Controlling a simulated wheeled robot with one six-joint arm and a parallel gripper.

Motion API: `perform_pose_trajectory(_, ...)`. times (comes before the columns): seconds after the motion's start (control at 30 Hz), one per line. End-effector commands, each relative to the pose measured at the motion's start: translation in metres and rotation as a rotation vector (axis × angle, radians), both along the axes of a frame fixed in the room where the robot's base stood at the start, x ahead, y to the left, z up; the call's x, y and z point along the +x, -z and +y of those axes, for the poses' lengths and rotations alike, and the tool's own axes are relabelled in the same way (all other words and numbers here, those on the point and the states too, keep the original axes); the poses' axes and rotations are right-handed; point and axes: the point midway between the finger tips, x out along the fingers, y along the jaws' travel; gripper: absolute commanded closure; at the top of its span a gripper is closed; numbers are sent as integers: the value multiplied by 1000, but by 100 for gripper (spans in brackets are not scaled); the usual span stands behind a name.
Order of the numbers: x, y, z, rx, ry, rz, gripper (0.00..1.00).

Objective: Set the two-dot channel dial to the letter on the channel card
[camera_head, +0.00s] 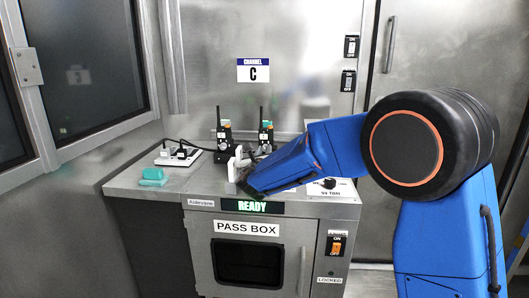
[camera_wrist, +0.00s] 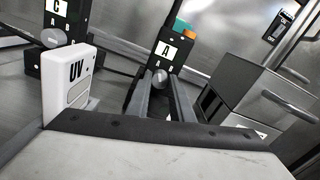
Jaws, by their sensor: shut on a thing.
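The channel card (camera_head: 253,72) on the back wall reads C. Two black radios stand upright on the counter, the left radio (camera_head: 223,136) and the right radio (camera_head: 267,138). In the wrist view the left radio (camera_wrist: 58,10) shows the letter C above a round dial (camera_wrist: 53,38). I cannot make out dots by either dial.
A white UV box (camera_wrist: 70,88) stands close to the left of my fingers. A power strip (camera_head: 178,156) and teal block (camera_head: 153,176) lie on the left counter. A black knob (camera_head: 328,183) on a white panel sits to the right, beside my arm.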

Motion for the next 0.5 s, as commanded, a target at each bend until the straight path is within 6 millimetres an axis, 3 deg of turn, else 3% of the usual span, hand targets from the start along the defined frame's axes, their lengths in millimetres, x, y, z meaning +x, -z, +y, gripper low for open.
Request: perform_pose_trajectory(0.5, 0, 0, 0, 413, 0, -20, 100)
